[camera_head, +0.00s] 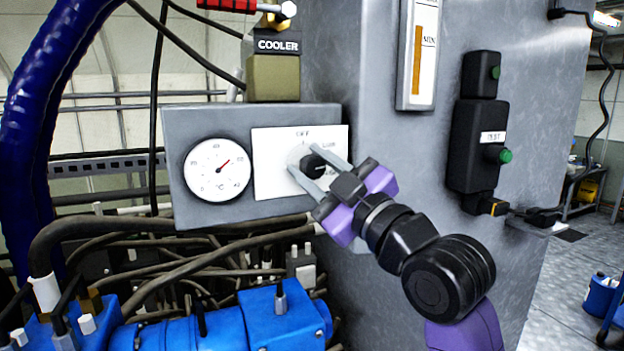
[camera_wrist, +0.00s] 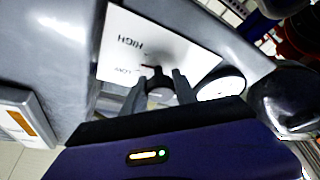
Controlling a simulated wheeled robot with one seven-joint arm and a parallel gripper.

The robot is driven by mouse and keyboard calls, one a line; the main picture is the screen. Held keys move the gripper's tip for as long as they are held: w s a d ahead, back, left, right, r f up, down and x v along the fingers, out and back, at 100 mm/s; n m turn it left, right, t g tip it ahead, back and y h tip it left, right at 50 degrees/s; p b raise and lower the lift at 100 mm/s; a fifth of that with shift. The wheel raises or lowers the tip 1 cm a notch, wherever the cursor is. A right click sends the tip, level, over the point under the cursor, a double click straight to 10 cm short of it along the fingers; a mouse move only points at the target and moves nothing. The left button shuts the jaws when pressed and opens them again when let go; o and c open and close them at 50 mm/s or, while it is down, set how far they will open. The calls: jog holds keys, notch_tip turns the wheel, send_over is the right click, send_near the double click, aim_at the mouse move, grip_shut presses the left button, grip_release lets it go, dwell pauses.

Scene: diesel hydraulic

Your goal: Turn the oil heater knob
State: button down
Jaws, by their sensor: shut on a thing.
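The oil heater knob (camera_head: 313,165) is a black knob on a white label plate (camera_head: 270,178) marked OFF and LOW, on a grey control box. My gripper (camera_head: 312,168) reaches in from the lower right, with one finger on each side of the knob, shut on it. In the wrist view the knob (camera_wrist: 159,84) sits between the two grey fingers (camera_wrist: 158,92). The plate there reads LOW and HIGH, and a small red mark shows by the knob. My fingers hide part of the knob and the lettering.
A round temperature gauge (camera_head: 218,170) is left of the plate. A black switch box (camera_head: 478,145) with green buttons and a level gauge (camera_head: 417,55) are on the grey tank at right. Cables (camera_head: 180,250) and blue machinery (camera_head: 230,322) lie below. A thick blue hose (camera_head: 40,120) rises at left.

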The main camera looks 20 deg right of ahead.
jog(key=n+g+b, duration=0.1)
jog(key=n, duration=0.2)
jog(key=n+y+b, duration=0.1)
jog(key=n, duration=0.1)
jog(key=shift+f+n+g, duration=0.1)
jog(key=shift+n+g, duration=0.3)
jog(key=n+g+b, duration=0.1)
jog(key=n, duration=0.2)
jog(key=shift+n+g, duration=0.3)
jog(key=shift+n, duration=0.1)
jog(key=n+g, duration=0.1)
jog(key=n, duration=0.3)
jog(key=shift+n+g+h+p, duration=0.35)
jog(key=shift+n+g+h, duration=0.4)
jog(key=shift+n, duration=0.85)
jog(key=c, duration=1)
grip_release()
jog(key=shift+o, duration=0.2)
